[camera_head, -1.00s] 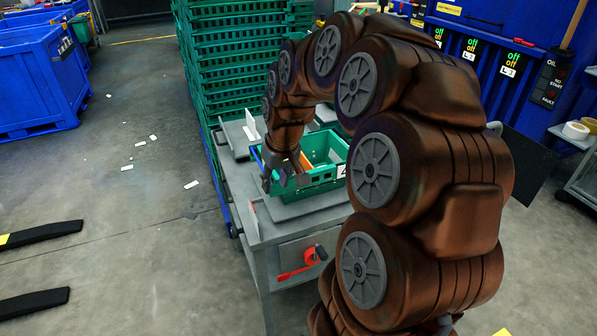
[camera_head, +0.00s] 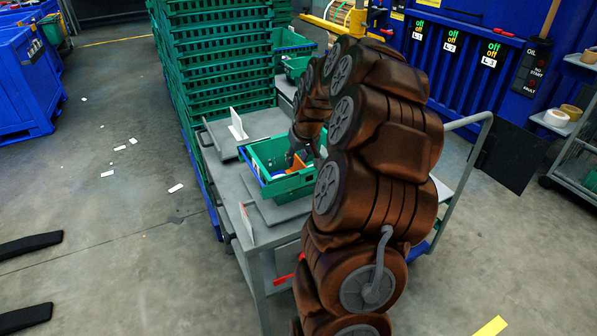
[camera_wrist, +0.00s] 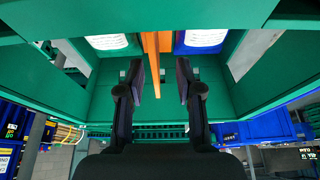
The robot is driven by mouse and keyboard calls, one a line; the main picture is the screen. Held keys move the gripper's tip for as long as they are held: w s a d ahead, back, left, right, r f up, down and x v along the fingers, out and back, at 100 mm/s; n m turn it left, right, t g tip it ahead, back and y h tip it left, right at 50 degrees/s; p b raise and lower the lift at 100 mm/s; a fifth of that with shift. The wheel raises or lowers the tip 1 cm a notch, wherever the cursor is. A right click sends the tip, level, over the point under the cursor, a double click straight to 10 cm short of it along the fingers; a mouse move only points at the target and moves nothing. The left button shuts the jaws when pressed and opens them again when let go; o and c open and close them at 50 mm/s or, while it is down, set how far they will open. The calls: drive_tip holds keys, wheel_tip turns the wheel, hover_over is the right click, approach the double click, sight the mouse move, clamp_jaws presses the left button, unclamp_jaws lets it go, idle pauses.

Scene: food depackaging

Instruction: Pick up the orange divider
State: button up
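The orange divider (camera_wrist: 151,50) stands as a thin upright panel inside the green crate (camera_wrist: 245,92) in the wrist view. My gripper (camera_wrist: 159,72) is open, with one finger on each side of the divider and a visible gap to each. In the head view, part of the divider (camera_head: 299,161) shows in the green crate (camera_head: 293,186). My gripper (camera_head: 292,156) reaches into that crate there, and its fingers are small and partly hidden.
The crate is on a grey metal cart (camera_head: 234,190), with a white upright piece (camera_head: 237,125) at its back left. A tall stack of green crates (camera_head: 215,70) stands behind.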

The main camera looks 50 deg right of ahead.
sight(297, 166)
drive_tip(key=x, duration=0.2)
drive_tip(key=p+x, duration=0.1)
drive_tip(key=shift+d+f, duration=0.25)
drive_tip(key=shift+f, duration=0.45)
drive_tip(key=shift+w+f+b, duration=0.1)
drive_tip(key=shift+f+b, duration=0.15)
drive_tip(key=shift+b, duration=0.05)
idle(0.4)
clamp_jaws()
idle(0.3)
